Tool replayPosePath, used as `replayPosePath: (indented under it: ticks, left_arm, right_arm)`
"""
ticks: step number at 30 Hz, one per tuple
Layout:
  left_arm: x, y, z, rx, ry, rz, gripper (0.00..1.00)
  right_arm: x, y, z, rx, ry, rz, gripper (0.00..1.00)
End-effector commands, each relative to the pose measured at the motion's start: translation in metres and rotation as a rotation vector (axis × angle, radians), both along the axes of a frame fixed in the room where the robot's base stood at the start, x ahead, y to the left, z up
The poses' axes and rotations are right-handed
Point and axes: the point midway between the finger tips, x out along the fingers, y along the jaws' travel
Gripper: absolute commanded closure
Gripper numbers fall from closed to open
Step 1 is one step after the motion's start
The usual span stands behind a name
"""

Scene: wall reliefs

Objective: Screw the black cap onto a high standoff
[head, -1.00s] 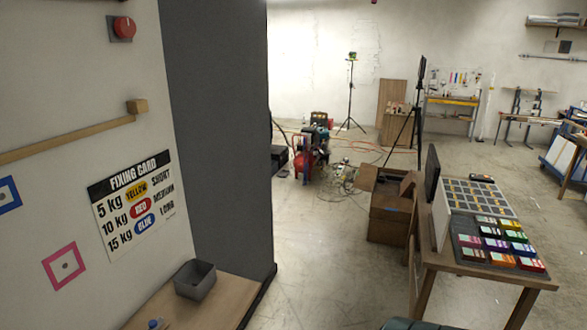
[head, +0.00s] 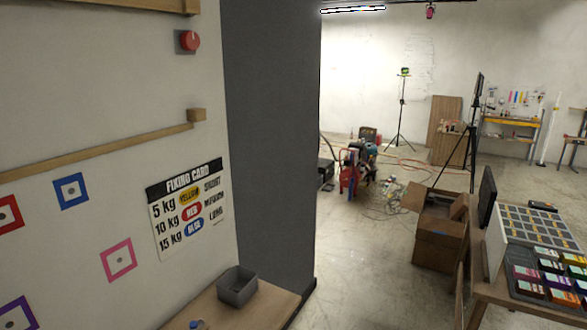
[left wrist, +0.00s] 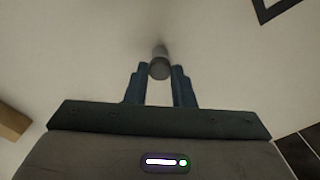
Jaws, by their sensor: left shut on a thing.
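In the left wrist view my left gripper (left wrist: 159,75) is shut on a small dark grey round piece (left wrist: 159,69), which looks like the black cap. A lighter grey stub (left wrist: 160,51) shows just beyond it, in line with it, against the pale wall. It may be a standoff; I cannot tell whether the two touch or are threaded together. Neither gripper shows in the head view.
A fixing card (head: 190,215) hangs on the wall below a wooden rail (head: 110,153) and a red knob (head: 190,41). A grey bin (head: 237,287) stands on a wooden shelf (head: 270,305). A dark panel (head: 270,150) ends the wall.

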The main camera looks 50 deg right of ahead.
Motion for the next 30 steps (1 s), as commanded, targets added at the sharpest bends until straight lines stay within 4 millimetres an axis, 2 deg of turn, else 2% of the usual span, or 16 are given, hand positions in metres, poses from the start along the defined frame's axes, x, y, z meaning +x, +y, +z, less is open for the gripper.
replayPosePath:
  ticks: [8,18,30]
  left_arm:
    - [0.0001,0.0001,-0.0001,0.05,0.012,0.0,0.93]
    - [0.0009,0.0001,-0.0001,0.41,0.099,0.0,0.93]
    - [0.0009,0.0002,0.0,0.438,0.105,0.0,0.93]
  right_arm:
    - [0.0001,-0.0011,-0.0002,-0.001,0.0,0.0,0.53]
    - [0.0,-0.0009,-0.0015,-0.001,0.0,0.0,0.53]
    - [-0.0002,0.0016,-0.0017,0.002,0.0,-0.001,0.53]
